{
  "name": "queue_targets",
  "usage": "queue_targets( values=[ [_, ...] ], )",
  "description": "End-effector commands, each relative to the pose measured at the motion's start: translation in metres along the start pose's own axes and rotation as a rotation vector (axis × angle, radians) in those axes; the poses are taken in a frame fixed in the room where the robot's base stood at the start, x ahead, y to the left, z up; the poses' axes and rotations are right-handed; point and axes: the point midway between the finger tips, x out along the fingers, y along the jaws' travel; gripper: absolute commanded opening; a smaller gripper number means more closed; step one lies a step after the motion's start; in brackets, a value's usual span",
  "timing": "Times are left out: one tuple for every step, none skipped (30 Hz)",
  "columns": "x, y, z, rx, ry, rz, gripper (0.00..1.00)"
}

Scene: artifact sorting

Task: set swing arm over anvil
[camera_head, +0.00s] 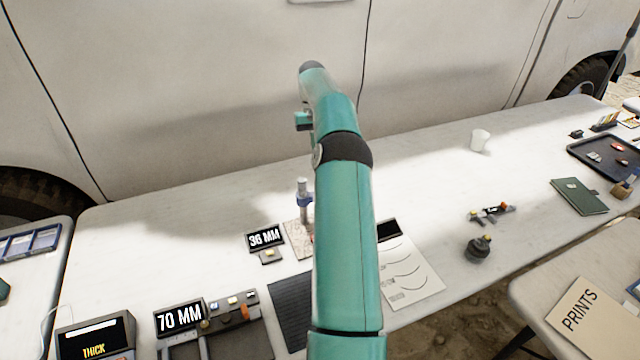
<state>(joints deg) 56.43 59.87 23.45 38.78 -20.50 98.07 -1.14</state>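A small stand with an upright metal post and blue collar (304,198) rises behind a speckled plate (296,238) in the middle of the table. My teal arm covers its right side. I cannot make out a swing arm or an anvil there. My arm reaches up and away over the table, and its far end bends out of sight. A small teal and dark part of it shows left of the upper link. My gripper's fingers are hidden, so I cannot see whether it holds anything.
A "36 MM" display (264,238) stands left of the post. A "70 MM" display (180,318) is at front left. A dark round object (478,250), small device (491,212), white cup (480,140) and green book (578,197) lie right. A white vehicle (200,90) stands behind.

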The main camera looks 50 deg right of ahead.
Motion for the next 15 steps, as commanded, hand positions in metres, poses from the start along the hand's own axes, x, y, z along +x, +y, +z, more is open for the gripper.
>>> queue_targets(
  values=[
    [0.0, 0.0, 0.0, 0.0, 0.001, -0.001, 0.0],
    [0.0, 0.0, 0.0, 0.0, 0.001, 0.0, 0.0],
    [-0.001, 0.0, 0.0, 0.0, 0.001, 0.0, 0.0],
    [-0.001, 0.0, 0.0, 0.0, 0.001, 0.0, 0.0],
    [-0.001, 0.0, 0.0, -0.001, 0.001, 0.0, 0.0],
    [-0.001, 0.0, 0.0, -0.001, 0.001, 0.0, 0.0],
    [-0.001, 0.0, 0.0, -0.001, 0.001, 0.0, 0.0],
    [0.0, -0.001, 0.0, -0.001, 0.001, 0.001, 0.0],
    [0.0, -0.001, 0.0, -0.001, 0.001, 0.001, 0.0],
    [0.001, -0.001, 0.0, -0.001, 0.0, 0.001, 0.0],
    [0.003, 0.0, 0.0, -0.001, 0.0, 0.001, 0.0],
    [0.005, 0.0, 0.0, -0.001, 0.001, 0.001, 0.0],
    [0.008, 0.0, 0.0, -0.001, 0.0, 0.001, 0.0],
    [0.011, 0.0, 0.0, -0.002, -0.001, 0.001, 0.0],
    [0.016, 0.0, 0.0, -0.001, -0.001, 0.001, 0.0]
  ],
)
